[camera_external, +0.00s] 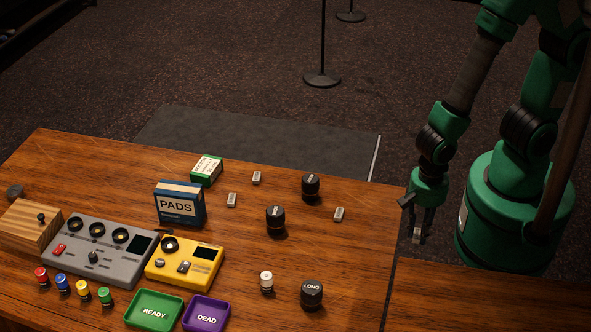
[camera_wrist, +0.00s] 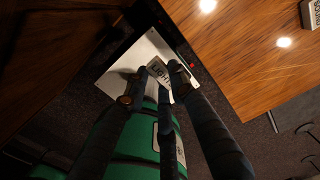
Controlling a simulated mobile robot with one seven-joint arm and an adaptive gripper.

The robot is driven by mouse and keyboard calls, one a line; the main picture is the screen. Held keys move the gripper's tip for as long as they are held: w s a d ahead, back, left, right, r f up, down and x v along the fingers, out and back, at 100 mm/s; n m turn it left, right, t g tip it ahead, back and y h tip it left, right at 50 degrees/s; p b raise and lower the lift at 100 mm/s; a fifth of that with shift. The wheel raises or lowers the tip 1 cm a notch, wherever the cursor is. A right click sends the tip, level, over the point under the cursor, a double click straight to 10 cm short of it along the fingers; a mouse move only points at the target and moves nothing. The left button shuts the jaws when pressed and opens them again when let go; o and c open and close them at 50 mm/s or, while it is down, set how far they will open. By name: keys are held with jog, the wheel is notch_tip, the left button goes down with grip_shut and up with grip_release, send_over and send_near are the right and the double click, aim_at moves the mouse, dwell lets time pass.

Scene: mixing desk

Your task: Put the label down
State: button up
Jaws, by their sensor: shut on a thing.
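My gripper (camera_external: 418,230) hangs in the gap just right of the main table, beside my green base. It is shut on a small white label (camera_wrist: 159,68), whose dark lettering seems to start with "LIGH" in the wrist view. The fingers (camera_wrist: 158,80) cover part of it. In the external view the label (camera_external: 416,237) is only a tiny pale patch at the fingertips. The wooden table (camera_external: 350,270) lies to the left of the gripper.
Small grey-white pieces (camera_external: 339,214) lie on the table among black knobbed jars (camera_external: 276,222). Green (camera_external: 155,310) and purple (camera_external: 206,315) trays, a PADS box (camera_external: 180,203) and mixers stand further left. A second wooden surface (camera_external: 480,300) is at lower right. Bare wood lies at the table's right side.

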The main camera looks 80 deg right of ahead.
aim_at(418, 233)
jog(key=shift+r, duration=0.1)
notch_tip(418, 233, up, 5)
jog(key=shift+f, duration=0.15)
jog(key=shift+w+d, duration=0.2)
jog(key=shift+w, duration=0.05)
jog(key=w+d+m, duration=0.7)
jog(key=w+d, duration=1.1)
jog(key=w, duration=0.1)
jog(key=w+d+m, duration=0.3)
jog(key=d+m, duration=0.4)
jog(key=d, duration=2.3)
notch_tip(418, 233, down, 25)
jog(key=shift+f, duration=0.9)
